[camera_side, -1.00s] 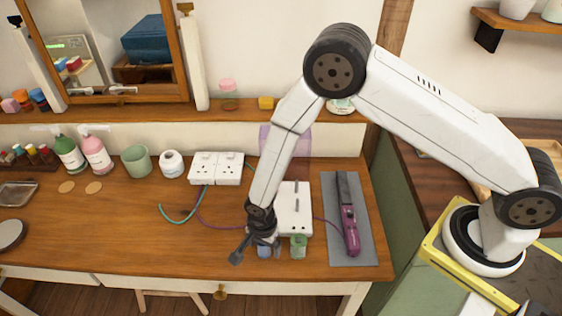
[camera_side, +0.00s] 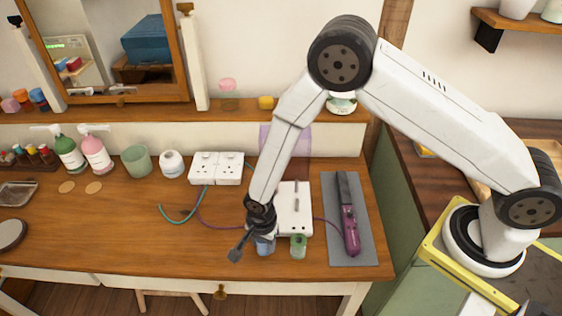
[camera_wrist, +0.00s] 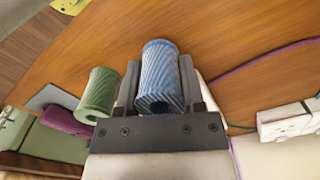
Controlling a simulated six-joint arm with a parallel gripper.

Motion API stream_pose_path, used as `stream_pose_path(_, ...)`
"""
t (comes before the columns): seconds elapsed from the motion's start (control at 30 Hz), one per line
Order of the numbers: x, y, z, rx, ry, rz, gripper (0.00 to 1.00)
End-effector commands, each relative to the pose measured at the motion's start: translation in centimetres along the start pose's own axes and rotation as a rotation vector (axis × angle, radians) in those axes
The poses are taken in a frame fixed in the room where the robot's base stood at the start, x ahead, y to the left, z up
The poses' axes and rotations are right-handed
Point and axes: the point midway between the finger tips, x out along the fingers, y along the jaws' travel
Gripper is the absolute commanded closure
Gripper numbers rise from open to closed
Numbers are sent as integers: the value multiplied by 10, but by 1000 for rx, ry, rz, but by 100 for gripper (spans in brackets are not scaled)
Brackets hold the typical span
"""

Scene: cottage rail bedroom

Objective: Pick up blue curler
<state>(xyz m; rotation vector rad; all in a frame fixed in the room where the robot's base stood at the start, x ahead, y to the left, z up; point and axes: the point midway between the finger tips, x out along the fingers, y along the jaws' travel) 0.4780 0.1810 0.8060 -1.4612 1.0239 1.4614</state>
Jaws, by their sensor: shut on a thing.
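The blue curler (camera_wrist: 160,72) is a ribbed hollow cylinder held between the jaws of my gripper (camera_wrist: 158,95) in the wrist view. In the side view my gripper (camera_side: 262,228) is near the front edge of the desk, with the blue curler (camera_side: 265,246) partly hidden under it. The jaws are shut on the curler. I cannot tell whether the curler is clear of the desk top.
A green curler (camera_side: 298,246) stands just right of the blue one. A white box (camera_side: 295,210) is behind them. A purple hair tool (camera_side: 350,230) lies on a grey mat (camera_side: 366,245). Cords run to white sockets (camera_side: 217,168). The desk's left front (camera_side: 110,240) is clear.

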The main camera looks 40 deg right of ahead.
Motion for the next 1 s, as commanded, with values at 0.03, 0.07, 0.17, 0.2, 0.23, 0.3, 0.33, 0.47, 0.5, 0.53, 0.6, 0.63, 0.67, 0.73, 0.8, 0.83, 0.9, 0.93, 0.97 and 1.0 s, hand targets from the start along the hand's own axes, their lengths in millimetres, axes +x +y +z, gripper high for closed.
stream_pose_path(0.03,-5,0,0,0,0,-1,100)
stream_pose_path(0.07,-8,0,0,0,0,-2,100)
stream_pose_path(0.17,-19,0,0,0,0,-3,100)
stream_pose_path(0.2,-23,3,0,0,0,-1,100)
stream_pose_path(0.23,-26,6,0,0,0,-1,100)
stream_pose_path(0.3,-34,12,0,0,0,-2,100)
stream_pose_path(0.33,-37,16,0,0,0,-2,100)
stream_pose_path(0.47,-53,29,0,0,0,-2,100)
stream_pose_path(0.5,-58,33,0,0,0,-2,100)
stream_pose_path(0.53,-62,36,0,0,0,-2,100)
stream_pose_path(0.6,-71,43,0,0,0,-3,100)
stream_pose_path(0.63,-74,46,0,0,0,-2,100)
stream_pose_path(0.67,-78,49,0,0,0,-3,100)
stream_pose_path(0.73,-83,61,-1,0,0,0,100)
stream_pose_path(0.8,-88,72,-1,0,0,0,100)
stream_pose_path(0.83,-90,77,-1,0,0,-1,100)
stream_pose_path(0.9,-95,88,-1,-1,0,0,100)
stream_pose_path(0.93,-97,93,-1,-1,0,-1,100)
stream_pose_path(0.97,-99,97,-1,-1,0,0,100)
stream_pose_path(1.0,-101,103,-1,-1,0,-2,100)
